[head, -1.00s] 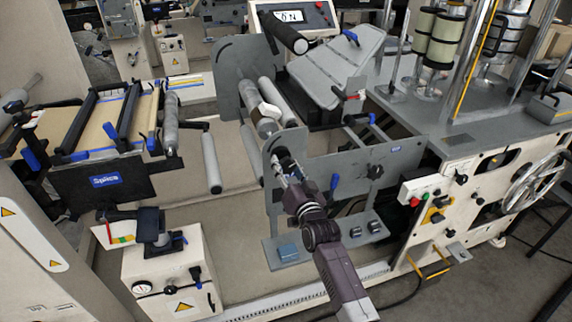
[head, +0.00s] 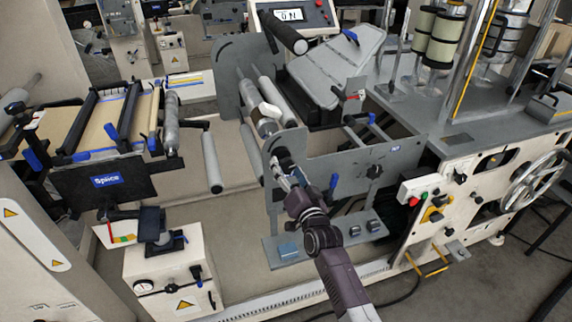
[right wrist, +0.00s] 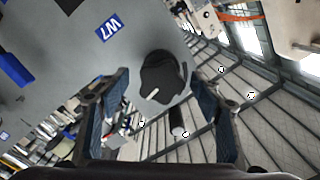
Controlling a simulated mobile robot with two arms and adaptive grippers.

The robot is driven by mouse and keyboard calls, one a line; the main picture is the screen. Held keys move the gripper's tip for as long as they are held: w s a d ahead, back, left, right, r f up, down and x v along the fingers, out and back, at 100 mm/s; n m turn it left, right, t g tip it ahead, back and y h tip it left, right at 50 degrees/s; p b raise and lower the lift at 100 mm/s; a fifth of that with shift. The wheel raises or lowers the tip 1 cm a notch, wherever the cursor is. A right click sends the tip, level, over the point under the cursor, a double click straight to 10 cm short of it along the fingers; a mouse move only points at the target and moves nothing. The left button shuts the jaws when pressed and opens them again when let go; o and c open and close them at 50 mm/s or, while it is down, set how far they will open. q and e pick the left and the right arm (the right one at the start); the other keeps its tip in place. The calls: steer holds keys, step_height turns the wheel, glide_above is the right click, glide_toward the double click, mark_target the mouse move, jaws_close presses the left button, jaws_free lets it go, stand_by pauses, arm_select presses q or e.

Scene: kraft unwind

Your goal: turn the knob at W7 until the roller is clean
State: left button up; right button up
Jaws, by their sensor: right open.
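The knob (right wrist: 163,77) is black and lobed with a white pointer line, on a grey plate beside the blue W7 label (right wrist: 109,27) in the right wrist view. My right gripper (right wrist: 160,82) is open, its fingertips on either side of the knob with gaps visible; whether they reach its depth I cannot tell. In the head view my right gripper (head: 281,172) is at the grey end plate (head: 291,142), where arm and fingers largely hide the knob. A roller (head: 265,126) behind the plate has a brownish stretch, with a white block (head: 270,109) against it. My left gripper is out of view.
Another grey roller (head: 211,163) stands left of the plate. A blue-handled lever (head: 333,184) is close right of my right wrist. A cream cabinet (head: 172,272) stands at the lower left, and a control box with buttons (head: 419,190) at the right.

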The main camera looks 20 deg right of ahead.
steer(key=s+p, duration=0.2)
steer(key=s, duration=0.2)
steer(key=shift+s+r, duration=0.2)
steer(key=shift+s+d+f+p, duration=0.1)
steer(key=shift+s+p, duration=0.2)
steer(key=shift+s, duration=0.3)
